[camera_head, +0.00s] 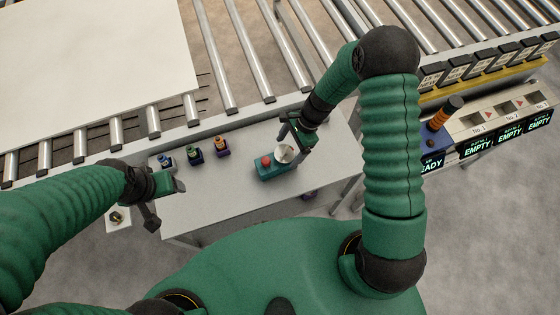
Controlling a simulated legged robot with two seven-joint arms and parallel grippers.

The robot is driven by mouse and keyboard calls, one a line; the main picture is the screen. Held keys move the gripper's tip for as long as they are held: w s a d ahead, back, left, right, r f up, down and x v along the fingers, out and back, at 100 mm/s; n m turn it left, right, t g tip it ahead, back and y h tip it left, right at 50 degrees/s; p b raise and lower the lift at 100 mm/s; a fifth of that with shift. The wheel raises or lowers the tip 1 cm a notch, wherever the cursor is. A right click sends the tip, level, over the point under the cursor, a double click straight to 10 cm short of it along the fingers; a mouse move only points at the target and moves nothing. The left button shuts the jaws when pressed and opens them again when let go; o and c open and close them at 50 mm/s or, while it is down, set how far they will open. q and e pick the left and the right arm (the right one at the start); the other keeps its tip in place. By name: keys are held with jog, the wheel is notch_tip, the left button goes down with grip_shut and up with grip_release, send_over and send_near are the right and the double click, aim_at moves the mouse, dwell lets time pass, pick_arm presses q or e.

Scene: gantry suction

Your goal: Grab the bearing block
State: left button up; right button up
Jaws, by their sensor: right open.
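A teal block (267,170) with a red knob (266,161) and a pale round cup (284,154) sits on the grey table. I cannot tell whether it is the bearing block; no part is clearly marked as such. My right gripper (297,136) is open just above and behind the cup, its fingers pointing left; whether it touches is hidden. My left gripper (168,204) has its fingers spread and is empty over the table's front left edge. Three small dark fixtures with blue (165,161), green (194,153) and orange (220,145) tops stand at the table's back left.
A roller conveyor (215,55) runs behind the table, with a large white panel (95,60) on it. At right, a rack (500,122) shows READY and EMPTY labels, with an orange-and-black cylinder (443,113) in a blue base.

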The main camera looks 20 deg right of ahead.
aim_at(276, 160)
jog(key=a+f, duration=0.2)
jog(key=a, duration=0.1)
jog(key=a+f+p, duration=0.1)
jog(key=shift+s+a+f, duration=0.25)
jog(key=shift+f, duration=0.15)
jog(key=shift+d+x, duration=0.25)
jog(key=shift+x, duration=0.85)
jog(key=shift+w+d+f, duration=0.1)
jog(key=shift+d+f, duration=0.15)
jog(key=shift+d, duration=0.25)
jog(key=shift+c, duration=1.9)
jog(key=shift+a, duration=0.35)
jog(key=c, duration=0.9)
pick_arm(q)
jog(key=shift+a+r, duration=0.45)
jog(key=shift+a, duration=0.25)
pick_arm(e)
jog(key=shift+d, duration=0.1)
grip_shut()
